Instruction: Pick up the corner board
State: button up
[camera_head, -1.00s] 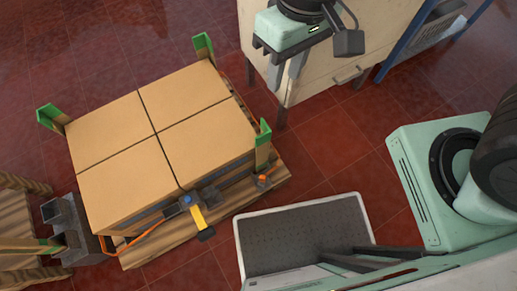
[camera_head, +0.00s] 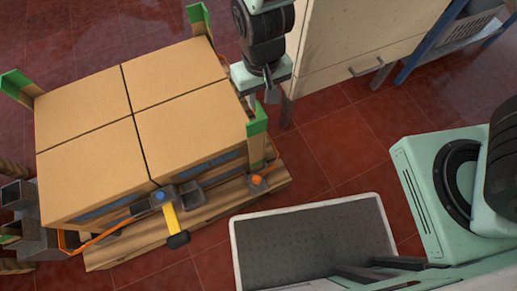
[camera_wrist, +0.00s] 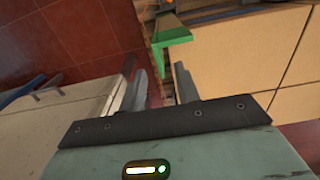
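A corner board (camera_head: 257,121) with a green top stands upright at the right corner of the boxes. Its green top (camera_wrist: 176,52) also shows in the wrist view, just beyond my fingertips. My gripper (camera_head: 262,98) is open, with nothing between its fingers, and hangs just above and behind that board in the head view. In the wrist view the fingers of my gripper (camera_wrist: 167,72) are spread apart below the green top. Other green-topped corner boards stand at the far corner (camera_head: 198,17) and left corner (camera_head: 16,86).
Four-part stack of cardboard boxes (camera_head: 133,130) sits on a wooden pallet (camera_head: 215,208). An orange strap with a yellow-handled tensioner (camera_head: 171,217) runs along the front. A pale cabinet (camera_head: 350,45) stands close on the right. Red floor lies between.

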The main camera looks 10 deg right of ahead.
aim_at(261, 111)
notch_tip(261, 111, down, 5)
jog(key=shift+r+b, duration=0.2)
jog(key=shift+b, duration=0.45)
jog(key=f+b, duration=0.1)
jog(key=f, duration=0.1)
jog(key=f+b, duration=0.1)
jog(key=f, duration=0.2)
jog(key=shift+s+d+f+b, duration=0.1)
jog(key=shift+d+f+b, duration=0.1)
jog(key=shift+b, duration=0.2)
jog(key=shift+r, duration=0.15)
grip_shut()
